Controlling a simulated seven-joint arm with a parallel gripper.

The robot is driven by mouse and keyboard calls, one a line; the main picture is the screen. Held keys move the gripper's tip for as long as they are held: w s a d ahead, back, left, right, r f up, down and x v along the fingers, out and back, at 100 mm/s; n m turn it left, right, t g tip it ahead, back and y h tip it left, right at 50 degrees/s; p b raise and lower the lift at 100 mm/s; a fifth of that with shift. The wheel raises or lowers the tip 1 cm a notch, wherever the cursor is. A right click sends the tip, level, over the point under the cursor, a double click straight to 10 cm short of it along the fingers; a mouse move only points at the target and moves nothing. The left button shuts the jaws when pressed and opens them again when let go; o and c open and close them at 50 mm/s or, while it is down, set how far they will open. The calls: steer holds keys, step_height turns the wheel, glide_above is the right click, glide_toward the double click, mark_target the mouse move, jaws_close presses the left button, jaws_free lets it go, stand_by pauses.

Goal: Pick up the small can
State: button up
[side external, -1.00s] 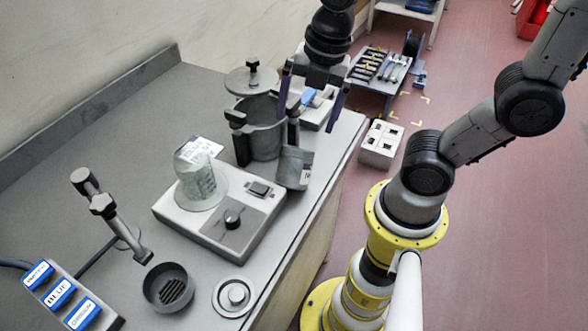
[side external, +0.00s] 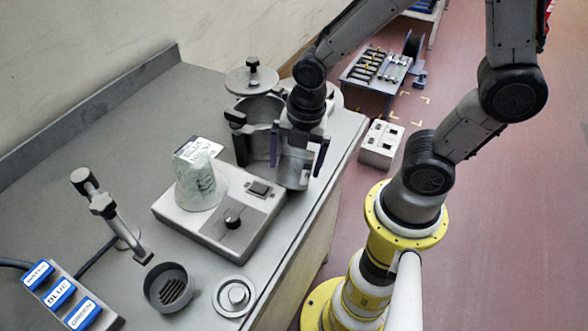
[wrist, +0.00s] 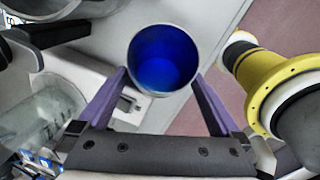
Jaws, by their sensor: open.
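The small can (side external: 292,181) is a grey cylinder standing upright near the right edge of the bench, beside the scale. In the wrist view its open top faces me and its inside (wrist: 163,55) is bright blue. My gripper (side external: 298,155) is right over the can, with a purple-lined finger on either side of it. In the wrist view my gripper (wrist: 160,76) is open, with its fingertips to the left and right of the can's near rim. I cannot tell whether either finger touches the can. The arm's end hides part of the can in the side view.
A large grey pot (side external: 259,112) with black handles stands close behind the can. A scale (side external: 230,230) bearing a clear beaker (side external: 200,184) is at its left. A burner cup (side external: 167,287), a round lid (side external: 233,296) and labelled buttons (side external: 60,293) are toward the front.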

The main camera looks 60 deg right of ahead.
steer(key=shift+w+f, duration=0.2)
steer(key=shift+f, duration=1.25)
steer(key=shift+c, duration=0.3)
steer(key=c, duration=1.4)
steer(key=shift+r, duration=0.1)
steer(key=shift+r, duration=0.2)
steer(key=shift+r, duration=0.85)
steer(key=s+d+r, duration=0.2)
steer(key=s+r, duration=0.8)
steer(key=s, duration=0.3)
steer(key=shift+s+r, duration=0.35)
steer(key=shift+r, duration=0.05)
